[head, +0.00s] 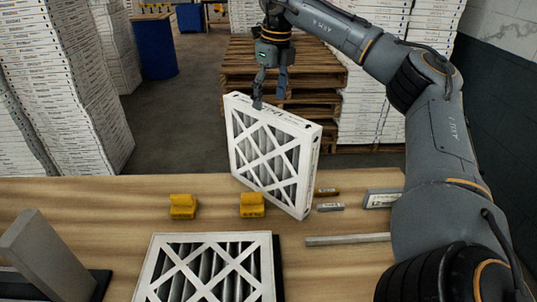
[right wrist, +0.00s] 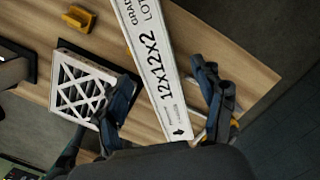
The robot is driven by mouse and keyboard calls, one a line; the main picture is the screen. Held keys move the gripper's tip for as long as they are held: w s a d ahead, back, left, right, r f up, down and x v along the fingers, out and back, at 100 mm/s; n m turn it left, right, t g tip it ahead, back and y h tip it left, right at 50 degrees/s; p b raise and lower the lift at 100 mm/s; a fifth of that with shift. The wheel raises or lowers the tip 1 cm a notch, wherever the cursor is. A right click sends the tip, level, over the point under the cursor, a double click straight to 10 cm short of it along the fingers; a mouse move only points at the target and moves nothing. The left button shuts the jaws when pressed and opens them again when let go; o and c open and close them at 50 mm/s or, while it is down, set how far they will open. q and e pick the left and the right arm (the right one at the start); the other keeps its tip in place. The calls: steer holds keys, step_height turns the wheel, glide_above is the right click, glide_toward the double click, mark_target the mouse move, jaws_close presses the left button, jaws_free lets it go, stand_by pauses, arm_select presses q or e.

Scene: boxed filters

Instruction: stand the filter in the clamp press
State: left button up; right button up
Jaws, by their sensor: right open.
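A white-framed pleated filter (head: 270,160) stands on edge at the far side of the wooden table. Its lower edge appears to rest near the table's back edge; I cannot tell if it touches. My right gripper (head: 270,92) is above its top edge, open, with one finger on each side. In the right wrist view the filter's printed edge (right wrist: 152,65) runs between the open fingers (right wrist: 162,78). A grey upright plate on a dark base (head: 48,262) stands at the front left; it may be the clamp press. My left gripper is not in view.
A second filter (head: 210,268) lies flat on the table in front. Two yellow blocks (head: 183,207) (head: 252,204) sit behind it. Small bars and a long metal strip (head: 347,239) lie at right. Pallets (head: 300,75) and stacked boxes stand beyond the table.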

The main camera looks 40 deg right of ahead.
mark_target(269, 109)
steer(key=shift+f, duration=0.25)
step_height(269, 109, down, 4)
steer(key=shift+a+f+p, duration=0.1)
steer(key=shift+a+p, duration=0.05)
steer(key=shift+p, duration=0.85)
steer(key=shift+w+f, duration=0.1)
steer(key=shift+f, duration=0.2)
jaws_close()
